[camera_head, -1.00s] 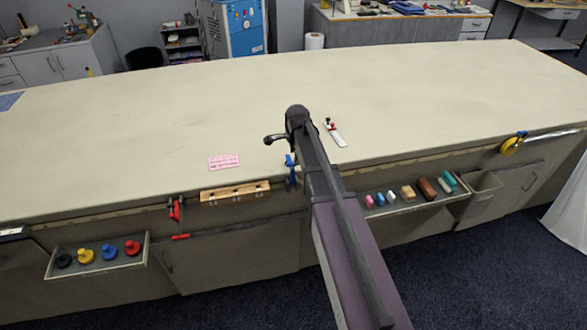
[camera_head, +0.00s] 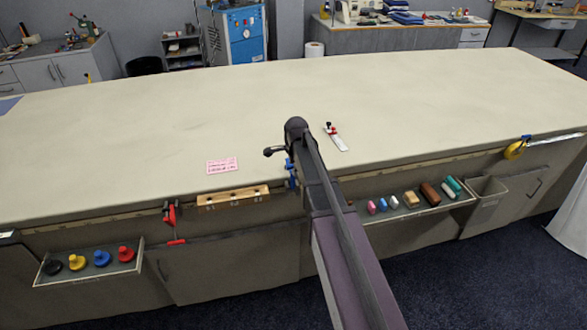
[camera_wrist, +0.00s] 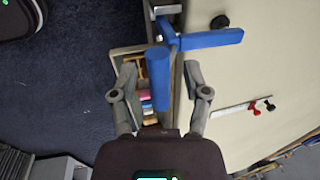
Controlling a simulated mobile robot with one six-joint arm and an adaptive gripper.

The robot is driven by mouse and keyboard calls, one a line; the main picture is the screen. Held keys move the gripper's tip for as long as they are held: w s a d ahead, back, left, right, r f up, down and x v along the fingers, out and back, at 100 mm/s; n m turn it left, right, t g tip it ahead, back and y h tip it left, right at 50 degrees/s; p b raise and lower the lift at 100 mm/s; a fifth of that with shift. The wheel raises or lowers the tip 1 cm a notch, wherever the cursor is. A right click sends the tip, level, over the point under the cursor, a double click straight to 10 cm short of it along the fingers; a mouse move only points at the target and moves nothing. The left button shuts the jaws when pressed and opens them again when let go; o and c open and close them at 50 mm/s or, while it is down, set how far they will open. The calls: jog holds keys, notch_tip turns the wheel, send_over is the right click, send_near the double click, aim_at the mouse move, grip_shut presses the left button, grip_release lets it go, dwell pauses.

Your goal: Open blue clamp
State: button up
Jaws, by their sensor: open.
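The blue clamp (camera_head: 291,173) sits at the table's front edge, partly hidden by my arm in the head view. In the wrist view its upright blue handle (camera_wrist: 158,78) lies between my open fingers, with a gap on each side. Its blue bar (camera_wrist: 213,40) reaches over the cloth top, near a round black knob (camera_wrist: 219,21). My gripper (camera_wrist: 160,82) is open and holds nothing. In the head view my arm covers much of the gripper.
A wooden block with holes (camera_head: 233,196) and a red clamp (camera_head: 170,213) are at the edge to the left. An open tray of coloured blocks (camera_head: 455,203) juts out below on the right. A pink card (camera_head: 222,165) and a white strip with red knob (camera_head: 336,139) lie on the table.

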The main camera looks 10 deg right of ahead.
grip_shut()
jog(key=shift+s+d, duration=0.15)
